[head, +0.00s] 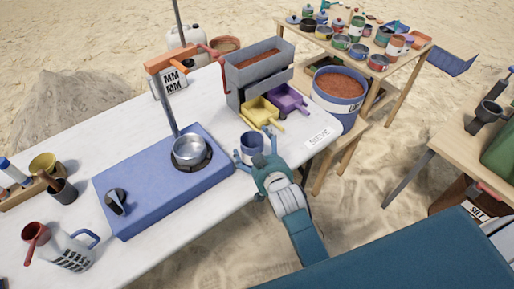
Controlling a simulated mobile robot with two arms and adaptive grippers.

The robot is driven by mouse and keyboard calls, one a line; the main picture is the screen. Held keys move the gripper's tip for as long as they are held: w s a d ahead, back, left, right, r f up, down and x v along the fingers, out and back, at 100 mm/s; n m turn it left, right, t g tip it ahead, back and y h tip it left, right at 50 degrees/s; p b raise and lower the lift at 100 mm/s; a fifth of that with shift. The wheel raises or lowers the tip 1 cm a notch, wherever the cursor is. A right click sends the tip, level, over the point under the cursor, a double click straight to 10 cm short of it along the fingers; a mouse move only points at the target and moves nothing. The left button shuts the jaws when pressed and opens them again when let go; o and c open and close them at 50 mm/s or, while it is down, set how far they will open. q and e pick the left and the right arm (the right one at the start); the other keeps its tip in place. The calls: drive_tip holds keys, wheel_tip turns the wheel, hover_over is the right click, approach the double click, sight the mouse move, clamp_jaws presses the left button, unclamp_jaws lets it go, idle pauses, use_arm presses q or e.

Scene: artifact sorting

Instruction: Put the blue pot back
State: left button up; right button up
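A small blue pot (250,142) with an open top is at the right front part of the white table (212,108), just right of the blue box with the metal bowl. My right gripper (254,147) reaches in from the lower right, its fingers on either side of the pot, close to its wall. I cannot tell whether the fingers press on the pot or whether its base touches the table. My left gripper is not in view.
The blue box (137,189) bears a metal bowl (189,151). A yellow scoop (258,112) and purple scoop (287,100) lie behind the pot. A blue bucket (337,112) stands right. Several pots crowd the far wooden table (299,36). A watering can (72,250) stands front left.

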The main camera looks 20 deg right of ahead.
drive_tip(key=shift+r, duration=0.15)
drive_tip(key=v, duration=1.2)
idle(0.3)
